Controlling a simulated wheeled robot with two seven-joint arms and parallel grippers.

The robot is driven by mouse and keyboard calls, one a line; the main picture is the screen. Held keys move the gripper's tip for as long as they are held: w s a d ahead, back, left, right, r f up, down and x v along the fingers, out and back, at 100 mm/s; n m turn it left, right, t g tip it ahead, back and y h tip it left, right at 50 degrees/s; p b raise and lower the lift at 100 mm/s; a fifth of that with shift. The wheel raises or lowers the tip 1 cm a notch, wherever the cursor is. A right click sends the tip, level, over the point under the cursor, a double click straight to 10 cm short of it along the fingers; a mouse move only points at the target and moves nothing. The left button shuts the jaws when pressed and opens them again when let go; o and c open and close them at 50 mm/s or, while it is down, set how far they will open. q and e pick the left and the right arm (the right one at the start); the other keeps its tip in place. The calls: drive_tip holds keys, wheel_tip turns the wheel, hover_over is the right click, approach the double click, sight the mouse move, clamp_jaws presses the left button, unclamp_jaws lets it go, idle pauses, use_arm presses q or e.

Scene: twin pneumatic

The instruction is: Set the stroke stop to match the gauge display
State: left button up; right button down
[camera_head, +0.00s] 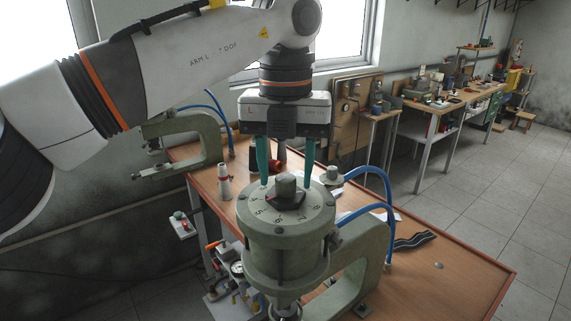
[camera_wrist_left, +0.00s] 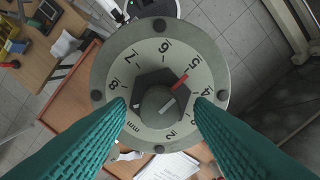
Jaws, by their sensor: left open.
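The stroke stop dial (camera_head: 262,207) is a pale round plate with numbers, on top of a green press cylinder. A grey knob (camera_head: 286,188) stands at its centre. In the wrist view, the knob (camera_wrist_left: 158,106) sits on a dark hexagonal base, and the red pointer (camera_wrist_left: 181,80) points at about 5 on the mm scale. My left gripper (camera_head: 286,180) comes down from above, open, with its teal fingers apart on either side of the knob and not closed on it. My right gripper is out of view.
A second green press (camera_head: 205,135) stands at the back left of the wooden bench (camera_head: 455,275). Blue hoses (camera_head: 375,172) arch to the right of the near press. A small grey cone-shaped part (camera_head: 224,185) stands on the bench. The bench's right end is mostly clear.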

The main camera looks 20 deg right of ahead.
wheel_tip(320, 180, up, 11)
drive_tip(key=p, duration=1)
drive_tip(key=shift+p, duration=0.35)
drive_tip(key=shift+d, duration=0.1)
